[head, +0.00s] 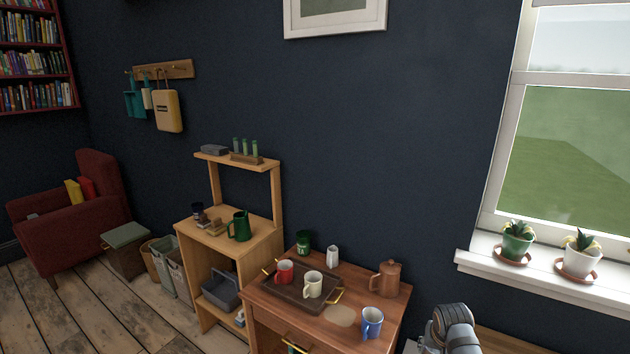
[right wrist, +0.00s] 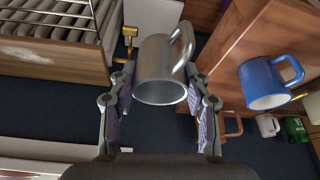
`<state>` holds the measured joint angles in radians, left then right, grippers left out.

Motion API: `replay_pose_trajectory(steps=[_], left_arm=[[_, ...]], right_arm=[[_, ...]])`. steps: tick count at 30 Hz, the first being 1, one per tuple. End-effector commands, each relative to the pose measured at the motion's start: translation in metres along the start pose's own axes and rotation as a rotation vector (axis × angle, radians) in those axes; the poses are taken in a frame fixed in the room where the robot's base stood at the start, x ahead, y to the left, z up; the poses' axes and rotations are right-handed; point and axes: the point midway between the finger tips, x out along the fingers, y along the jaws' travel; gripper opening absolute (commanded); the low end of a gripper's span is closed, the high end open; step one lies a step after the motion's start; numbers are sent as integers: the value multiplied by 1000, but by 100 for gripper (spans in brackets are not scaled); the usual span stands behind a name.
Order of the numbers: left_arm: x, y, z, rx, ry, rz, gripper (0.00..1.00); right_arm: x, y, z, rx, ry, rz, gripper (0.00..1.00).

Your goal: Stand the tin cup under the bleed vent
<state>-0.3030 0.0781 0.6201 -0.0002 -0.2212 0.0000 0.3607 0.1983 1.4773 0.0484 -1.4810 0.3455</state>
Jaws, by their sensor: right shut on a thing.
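The tin cup (right wrist: 160,72) is a plain grey metal mug in the right wrist view, its open mouth toward the camera and its handle at the upper right. My right gripper (right wrist: 161,80) is shut on it, one finger on each side of its body. A small brass fitting (right wrist: 129,38), possibly the bleed vent, shows at the upper left beside the ribbed radiator (right wrist: 62,18). The cup is apart from it in the picture; I cannot tell the height between them. In the head view only part of my right arm shows at the bottom. My left gripper is out of view.
A blue mug (head: 372,322) stands on the wooden cabinet (head: 395,318), close right of the cup in the wrist view (right wrist: 266,82). A tray (head: 302,296) holds red and cream mugs. A brown pot (head: 385,278) stands behind. Potted plants line the windowsill (head: 540,285).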

Motion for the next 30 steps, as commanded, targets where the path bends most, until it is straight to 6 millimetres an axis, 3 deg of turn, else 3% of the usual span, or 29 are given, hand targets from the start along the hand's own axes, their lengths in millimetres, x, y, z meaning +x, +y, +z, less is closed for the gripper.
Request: replay_pose_trajectory(steps=[9,16,20,30], left_arm=[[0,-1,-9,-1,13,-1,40],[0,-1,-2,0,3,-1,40],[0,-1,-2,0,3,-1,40],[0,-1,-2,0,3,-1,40]], right_arm=[[-62,-66,37,-200,4,-82,17],[-121,-95,68,-323,10,-145,17],[-133,-97,75,-346,10,-156,17],[-133,-97,75,-348,9,-155,17]])
